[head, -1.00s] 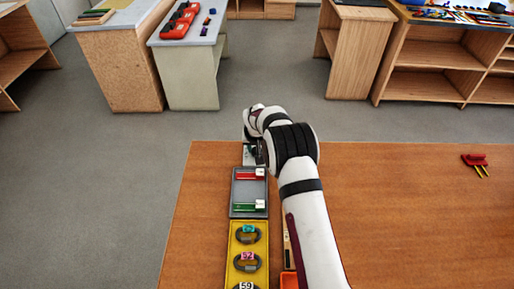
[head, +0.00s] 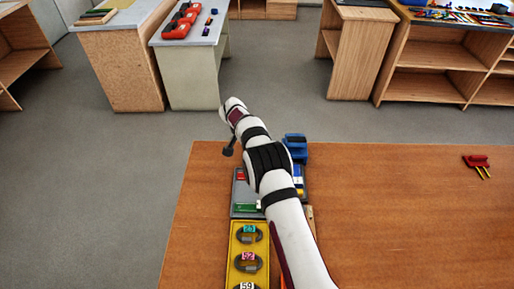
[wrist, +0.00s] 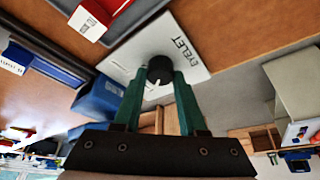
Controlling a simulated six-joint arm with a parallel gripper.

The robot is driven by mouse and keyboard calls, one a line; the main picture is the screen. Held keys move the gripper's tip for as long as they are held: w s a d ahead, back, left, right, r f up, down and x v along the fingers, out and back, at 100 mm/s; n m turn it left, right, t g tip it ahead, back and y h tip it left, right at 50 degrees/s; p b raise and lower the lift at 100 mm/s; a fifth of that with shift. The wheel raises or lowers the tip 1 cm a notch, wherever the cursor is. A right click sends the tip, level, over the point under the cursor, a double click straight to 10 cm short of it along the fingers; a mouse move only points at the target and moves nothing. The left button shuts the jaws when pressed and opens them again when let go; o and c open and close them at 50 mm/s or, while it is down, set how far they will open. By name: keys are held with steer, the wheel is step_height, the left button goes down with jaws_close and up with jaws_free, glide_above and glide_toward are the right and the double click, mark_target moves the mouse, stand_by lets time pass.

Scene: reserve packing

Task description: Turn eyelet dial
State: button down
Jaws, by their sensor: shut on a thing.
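The eyelet dial is a round black knob (wrist: 160,66) on a pale plate (wrist: 123,61) lettered EYELET in the wrist view. A white pointer mark shows by the knob. My gripper (wrist: 159,76) has its two green fingers closed on either side of the knob, touching it. In the head view my arm covers the dial and its plate, and the fingertips cannot be seen there.
A grey tray (head: 240,198) holds red and green labelled pieces beside my arm. A blue device (head: 295,147) stands to the right of my arm. A yellow tray (head: 234,246) with numbered rings lies nearer. The table's right side (head: 400,220) is mostly clear, with a red tool (head: 475,161).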

steer(key=shift+m, duration=0.3)
stand_by(0.4)
steer(key=shift+c, duration=2.3)
jaws_free()
steer(key=v, duration=1.5)
steer(key=shift+a+r, duration=0.25)
steer(key=shift+r, duration=0.1)
